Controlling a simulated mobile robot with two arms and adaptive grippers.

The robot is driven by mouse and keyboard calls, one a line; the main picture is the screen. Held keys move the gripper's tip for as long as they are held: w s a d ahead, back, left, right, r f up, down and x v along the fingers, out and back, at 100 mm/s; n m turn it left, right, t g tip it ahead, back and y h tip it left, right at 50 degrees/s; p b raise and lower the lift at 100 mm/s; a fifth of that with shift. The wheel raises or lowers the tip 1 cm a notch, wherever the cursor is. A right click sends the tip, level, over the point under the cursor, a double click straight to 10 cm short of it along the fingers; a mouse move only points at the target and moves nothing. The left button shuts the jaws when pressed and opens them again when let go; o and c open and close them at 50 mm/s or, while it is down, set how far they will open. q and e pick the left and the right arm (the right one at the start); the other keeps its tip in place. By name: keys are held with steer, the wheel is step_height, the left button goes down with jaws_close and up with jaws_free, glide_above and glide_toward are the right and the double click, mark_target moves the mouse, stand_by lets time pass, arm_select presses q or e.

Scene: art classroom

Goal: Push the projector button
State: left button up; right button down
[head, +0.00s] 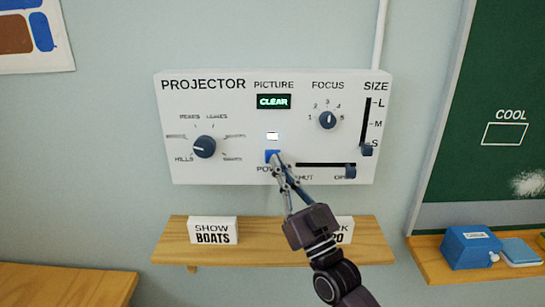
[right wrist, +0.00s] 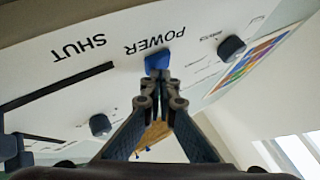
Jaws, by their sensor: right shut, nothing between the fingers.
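The projector panel (head: 215,110) is a white box on the wall with knobs, sliders and a small screen that reads CLEAR. Its blue power button (head: 271,155) sits above the POWER label, below a lit white lamp (head: 272,136). My right gripper (head: 277,161) is shut and empty, with its fingertips at the button. In the right wrist view the shut fingertips (right wrist: 158,76) meet the lower edge of the blue button (right wrist: 158,61); whether it is pressed in I cannot tell. The fingers partly cover the label in the head view. My left gripper is not in view.
A wooden shelf (head: 175,248) below the panel holds a SHOW BOATS card (head: 213,231) and a second card (head: 346,229) partly behind my right arm. A slider knob (head: 350,171) is close right of the gripper. A chalkboard (head: 495,80) is at right.

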steer(key=shift+w, duration=0.1)
stand_by(0.5)
steer(key=shift+w+d, duration=0.1)
steer(key=shift+w, duration=0.15)
stand_by(0.3)
steer(key=shift+s, duration=0.2)
steer(key=s+p, duration=0.3)
steer(key=s, duration=0.3)
stand_by(0.5)
